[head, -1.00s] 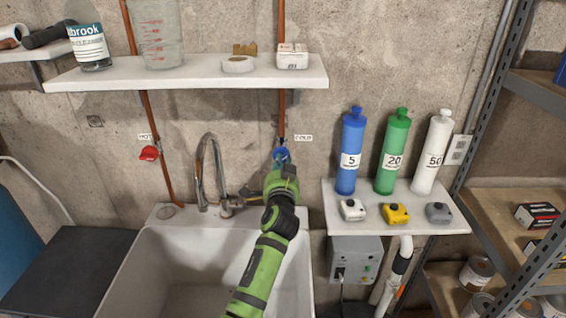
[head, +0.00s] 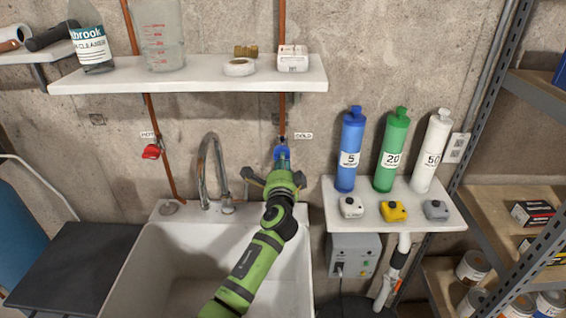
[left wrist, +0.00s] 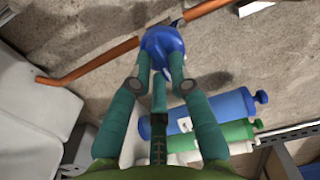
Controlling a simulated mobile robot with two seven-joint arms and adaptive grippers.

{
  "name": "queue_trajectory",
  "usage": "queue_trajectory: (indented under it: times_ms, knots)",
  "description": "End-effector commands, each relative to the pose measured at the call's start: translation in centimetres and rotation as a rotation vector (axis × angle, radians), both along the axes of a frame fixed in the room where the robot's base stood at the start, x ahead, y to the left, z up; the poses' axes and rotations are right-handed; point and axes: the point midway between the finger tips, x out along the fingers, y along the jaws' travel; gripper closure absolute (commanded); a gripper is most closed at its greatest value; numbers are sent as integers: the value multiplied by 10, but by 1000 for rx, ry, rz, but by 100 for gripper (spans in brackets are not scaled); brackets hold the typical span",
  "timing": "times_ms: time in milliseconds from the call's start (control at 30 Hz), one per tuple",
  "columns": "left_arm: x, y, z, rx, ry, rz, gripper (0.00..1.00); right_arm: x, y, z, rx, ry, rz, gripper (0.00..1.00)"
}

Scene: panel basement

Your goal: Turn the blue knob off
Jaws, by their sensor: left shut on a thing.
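The blue knob (head: 282,153) sits on the copper pipe on the wall, under the shelf and left of the label "COLD". It also shows in the left wrist view (left wrist: 162,45), at the far end of my fingers. My left gripper (head: 281,163) reaches up to it from below, and in the left wrist view its teal fingers (left wrist: 160,72) are shut on the knob. The fingertips partly cover the knob's lower side. My right gripper is in neither view.
A red knob (head: 152,151) is on the hot pipe at left. A faucet (head: 216,170) stands behind the white sink (head: 160,255). A shelf (head: 190,76) is above; a small shelf (head: 395,212) with blue, green and white bottles is close at right.

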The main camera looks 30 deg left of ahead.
Motion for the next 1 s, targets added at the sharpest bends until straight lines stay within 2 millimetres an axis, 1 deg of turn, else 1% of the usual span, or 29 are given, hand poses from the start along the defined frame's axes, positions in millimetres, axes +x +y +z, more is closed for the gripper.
queue_trajectory:
  times_ms: [33, 567, 600, 633, 1000]
  knots:
    - [0, 3, 6, 15, -4, 5, 100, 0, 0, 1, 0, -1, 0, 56]
    - [1, 4, 7, 35, 3, 6, 100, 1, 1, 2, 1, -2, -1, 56]
    - [1, 4, 7, 34, 2, 6, 64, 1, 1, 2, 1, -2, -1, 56]
    - [1, 4, 7, 34, 2, 6, 56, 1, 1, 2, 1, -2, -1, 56]
    - [-1, 1, 3, 27, 8, 2, 56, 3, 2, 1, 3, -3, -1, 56]
